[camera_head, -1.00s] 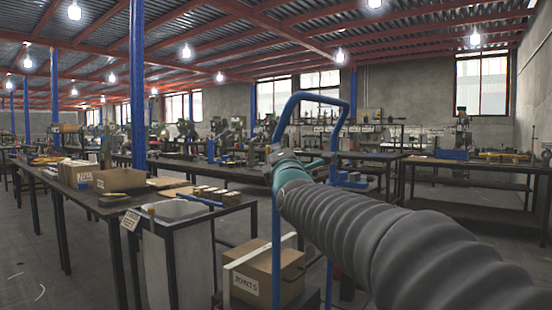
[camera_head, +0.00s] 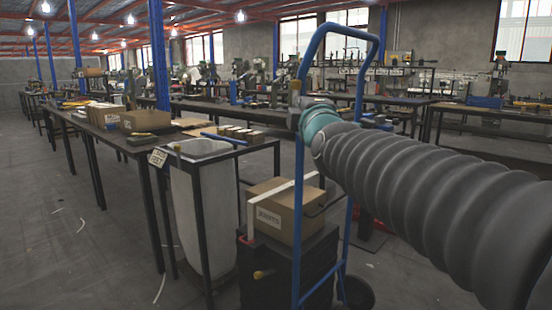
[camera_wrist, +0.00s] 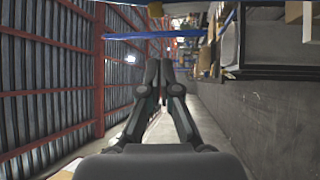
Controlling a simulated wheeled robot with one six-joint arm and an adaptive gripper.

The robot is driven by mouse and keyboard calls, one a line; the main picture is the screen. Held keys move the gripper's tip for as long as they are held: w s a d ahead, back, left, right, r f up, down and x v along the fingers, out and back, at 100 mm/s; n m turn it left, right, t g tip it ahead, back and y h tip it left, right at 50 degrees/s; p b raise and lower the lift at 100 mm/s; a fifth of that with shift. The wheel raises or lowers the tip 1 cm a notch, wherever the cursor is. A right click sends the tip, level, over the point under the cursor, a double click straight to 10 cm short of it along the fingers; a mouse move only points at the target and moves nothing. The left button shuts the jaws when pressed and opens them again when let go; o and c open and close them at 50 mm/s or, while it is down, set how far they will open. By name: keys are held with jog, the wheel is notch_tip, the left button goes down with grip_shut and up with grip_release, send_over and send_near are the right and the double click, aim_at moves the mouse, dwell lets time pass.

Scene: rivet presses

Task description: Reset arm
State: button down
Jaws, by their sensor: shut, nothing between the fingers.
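My gripper (camera_wrist: 160,78) shows in the wrist view with its two dark fingers together at the tips and nothing between them. That view is turned on its side, with the roof on the left and the floor on the right. In the head view my arm reaches from the lower right, wrapped in a grey ribbed sleeve, to a teal joint near the middle. My gripper cannot be made out there. The teal joint overlaps the blue frame of a hand trolley (camera_head: 300,200) in the picture; I cannot tell whether they touch.
A cardboard box (camera_head: 276,211) sits on a black cabinet (camera_head: 318,262) by the trolley. A white bin (camera_head: 205,215) stands left of it. A long workbench (camera_head: 82,124) carries boxes. Open floor (camera_head: 60,230) lies at the left. Blue columns (camera_head: 158,55) stand behind.

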jog(key=s+f+m+g, duration=0.4)
jog(key=f+m, duration=0.1)
jog(key=f, duration=0.6)
jog(key=s+f+m+g, duration=0.4)
jog(key=f+m, duration=0.1)
jog(key=f, duration=0.6)
jog(key=s+d+f+m+g+h, duration=0.1)
jog(key=s+d+f+m+g, duration=0.2)
jog(key=s+f, duration=0.4)
jog(key=s+d+f+m+g+h, duration=0.1)
jog(key=s+d+f+m+g, duration=0.2)
jog(key=s, duration=1.1)
jog(key=d+f+m, duration=0.2)
jog(key=d+f, duration=0.1)
jog(key=f, duration=0.1)
jog(key=shift+s+d+m+h, duration=0.15)
jog(key=shift+m+h, duration=0.25)
